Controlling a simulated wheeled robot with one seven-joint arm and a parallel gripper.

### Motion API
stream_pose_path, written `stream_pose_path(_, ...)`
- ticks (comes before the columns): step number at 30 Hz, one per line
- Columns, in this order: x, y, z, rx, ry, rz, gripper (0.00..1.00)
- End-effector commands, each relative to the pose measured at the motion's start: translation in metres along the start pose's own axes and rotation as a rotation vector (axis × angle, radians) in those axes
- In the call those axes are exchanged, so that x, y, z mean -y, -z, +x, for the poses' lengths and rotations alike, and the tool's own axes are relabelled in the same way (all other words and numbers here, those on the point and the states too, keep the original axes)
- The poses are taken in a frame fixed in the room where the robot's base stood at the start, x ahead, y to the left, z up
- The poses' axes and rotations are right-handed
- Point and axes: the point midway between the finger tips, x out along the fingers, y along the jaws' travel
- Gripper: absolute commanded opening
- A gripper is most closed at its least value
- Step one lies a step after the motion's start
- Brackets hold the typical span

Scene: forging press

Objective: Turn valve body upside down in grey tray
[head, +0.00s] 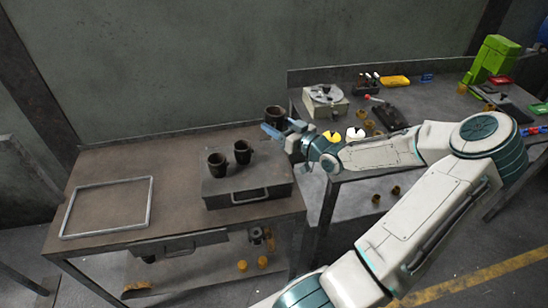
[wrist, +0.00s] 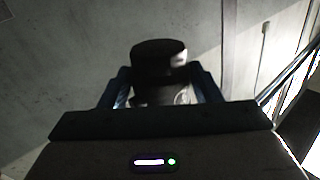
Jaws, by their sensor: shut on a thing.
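My gripper (head: 284,127) is shut on a dark, cup-shaped valve body (head: 275,113), held above the right rear corner of the brown table. The wrist view shows the same valve body (wrist: 158,55) between the two blue fingers (wrist: 160,88); it is dark there, and which end is up is hard to tell. In the head view its wider rim seems to be at the top. The grey tray (head: 151,205), seen as a thin rectangular rim, lies empty on the left of the table, well away from my gripper.
Two similar dark valve bodies (head: 216,164) (head: 242,152) stand on a dark metal case (head: 270,185) with a handle, between my gripper and the tray. A second bench (head: 440,105) at right holds a round fixture (head: 326,94) and a green machine (head: 493,58). The table around the tray is clear.

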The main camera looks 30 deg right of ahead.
Motion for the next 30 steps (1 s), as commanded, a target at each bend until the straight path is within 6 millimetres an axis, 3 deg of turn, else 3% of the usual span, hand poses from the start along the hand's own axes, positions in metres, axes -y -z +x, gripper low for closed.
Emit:
stream_pose_path(2, 0.0011, 0.0081, 0.0005, -0.003, 0.001, 0.073, 0.36)
stream_pose_path(18, 0.0001, 0.0012, 0.0001, -0.002, 0.001, 0.617, 0.35)
stream_pose_path(30, 0.0001, 0.0015, 0.0002, -0.002, 0.001, 0.668, 0.35)
